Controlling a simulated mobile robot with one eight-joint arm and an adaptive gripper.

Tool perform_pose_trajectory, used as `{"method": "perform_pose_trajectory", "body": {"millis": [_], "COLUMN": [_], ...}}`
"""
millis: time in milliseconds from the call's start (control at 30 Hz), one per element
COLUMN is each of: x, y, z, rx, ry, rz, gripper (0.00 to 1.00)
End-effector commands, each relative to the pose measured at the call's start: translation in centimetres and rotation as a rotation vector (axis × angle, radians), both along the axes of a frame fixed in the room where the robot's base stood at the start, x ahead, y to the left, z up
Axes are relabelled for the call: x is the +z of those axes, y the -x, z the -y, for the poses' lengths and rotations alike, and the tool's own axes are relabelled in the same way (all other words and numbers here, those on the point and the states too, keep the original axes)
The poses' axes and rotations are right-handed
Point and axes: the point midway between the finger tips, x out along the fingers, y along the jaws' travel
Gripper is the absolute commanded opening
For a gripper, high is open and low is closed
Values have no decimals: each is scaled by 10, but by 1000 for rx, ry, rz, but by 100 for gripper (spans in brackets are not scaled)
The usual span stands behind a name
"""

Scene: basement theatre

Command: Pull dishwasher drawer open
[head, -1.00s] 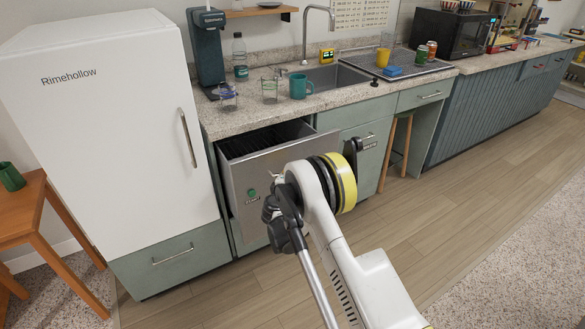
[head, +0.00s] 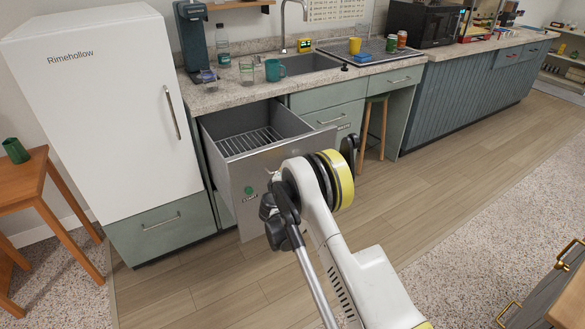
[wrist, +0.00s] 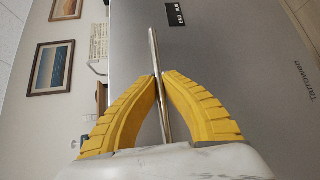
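The dishwasher drawer (head: 243,178) has a steel front with a green mark and stands well out from the counter, its wire rack (head: 247,141) showing inside. My arm covers the right part of its front in the head view. In the wrist view, the yellow fingers of my gripper (wrist: 160,77) close on both sides of a thin metal handle bar (wrist: 154,48) in front of the grey drawer front (wrist: 225,65). My gripper's fingertips are hidden behind my arm in the head view.
A white fridge (head: 100,120) stands left of the drawer, and a wooden table (head: 28,185) is farther left. Cups and a bottle (head: 222,45) stand on the counter (head: 225,93). A stool (head: 371,128) is right. The wooden floor (head: 440,150) is clear at the right.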

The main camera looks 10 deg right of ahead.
Motion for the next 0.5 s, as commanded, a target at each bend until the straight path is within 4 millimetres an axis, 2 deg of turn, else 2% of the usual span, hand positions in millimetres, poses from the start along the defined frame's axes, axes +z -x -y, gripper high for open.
{"method": "perform_pose_trajectory", "body": {"millis": [267,300,367,500], "x": [0,0,0,0], "y": [0,0,0,0], "z": [4,4,3,2], "rx": [-6,-6,-6,-4], "ry": [1,1,1,0], "rz": [-1,-1,-1,-1], "gripper": [0,13,31,32]}}
